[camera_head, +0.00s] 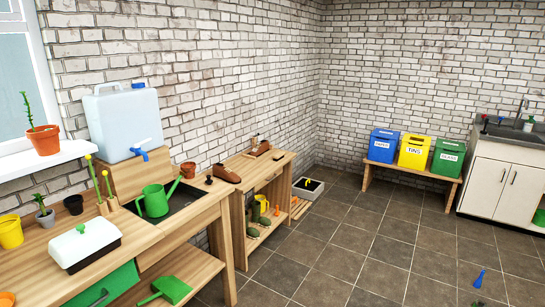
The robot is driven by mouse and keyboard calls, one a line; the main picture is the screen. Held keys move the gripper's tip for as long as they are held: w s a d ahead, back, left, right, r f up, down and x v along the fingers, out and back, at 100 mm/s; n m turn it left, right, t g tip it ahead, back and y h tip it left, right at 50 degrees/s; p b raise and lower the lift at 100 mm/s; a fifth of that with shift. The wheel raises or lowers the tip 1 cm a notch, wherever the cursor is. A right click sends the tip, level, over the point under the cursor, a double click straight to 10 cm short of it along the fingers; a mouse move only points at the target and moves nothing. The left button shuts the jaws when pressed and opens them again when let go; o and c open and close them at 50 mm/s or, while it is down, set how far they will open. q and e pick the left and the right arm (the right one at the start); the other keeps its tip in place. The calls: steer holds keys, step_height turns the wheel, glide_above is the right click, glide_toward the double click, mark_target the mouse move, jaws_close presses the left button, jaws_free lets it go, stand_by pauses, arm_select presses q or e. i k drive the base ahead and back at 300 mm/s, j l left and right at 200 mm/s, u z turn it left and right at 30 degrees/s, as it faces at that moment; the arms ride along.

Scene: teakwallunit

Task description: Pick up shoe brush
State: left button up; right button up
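I cannot pick out the shoe brush with certainty. A brown shoe (227,173) stands on the near end of the wooden shoe bench (272,165). A small dark item (209,180) lies just left of the shoe, too small to identify. A brown item with a dark part (260,149) sits at the bench's far end, by the wall; it is too small to tell what it is. Neither of my grippers shows in the head view.
The potting bench (146,229) at left holds a green watering can (156,201), a white water tank (124,123) and pots. A grey tray (308,188) lies beyond the shoe bench. The tiled floor (367,245) is mostly open, with a blue object (480,278) on it.

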mark_target(277, 157)
steer(key=i+j+z, duration=0.2)
steer(key=i, duration=0.9)
steer(key=l, duration=0.1)
